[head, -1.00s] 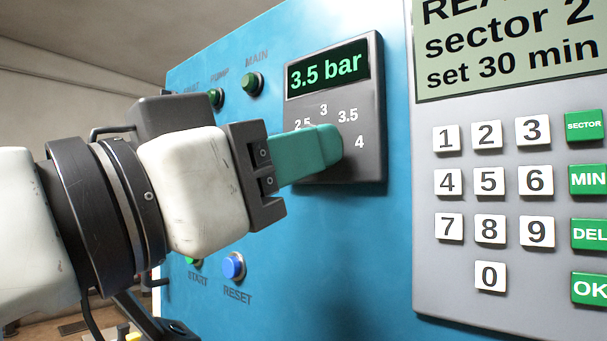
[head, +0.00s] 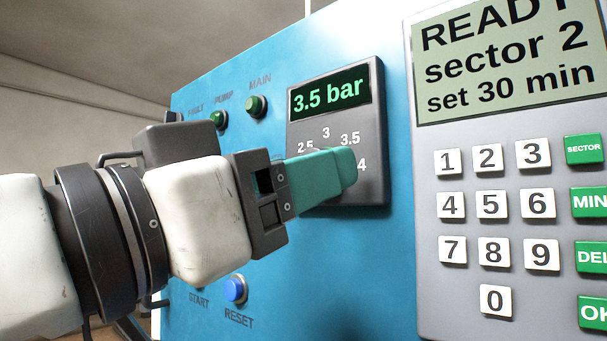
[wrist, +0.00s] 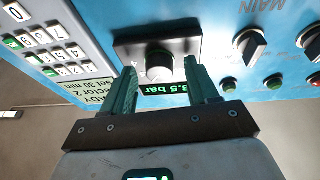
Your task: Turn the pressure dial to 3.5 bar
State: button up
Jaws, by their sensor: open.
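The pressure dial's dark panel (head: 330,190) carries a green readout (head: 331,95) of 3.5 bar and scale marks 2.5, 3, 3.5 and 4. The round dial knob (wrist: 159,62) shows in the wrist view, on the panel between my fingertips. My gripper (wrist: 159,68) is open, with one green finger on each side of the knob. A gap shows between the knob and the fingers there. In the head view my gripper (head: 345,168) is in front of the panel and its fingers hide the knob. The knob's pointer direction is not clear.
A keypad (head: 495,225) with a screen (head: 510,60) reading READY, sector 2, set 30 min stands to the right. A blue RESET button (head: 235,290) is below my wrist. Green lamps (head: 257,106) are upper left. Rotary switches (wrist: 250,45) are beside the dial.

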jog(key=b+v, duration=0.2)
jog(key=v, duration=0.8)
jog(key=shift+s+a, duration=0.25)
jog(key=shift+s, duration=0.05)
jog(key=shift+f, duration=0.1)
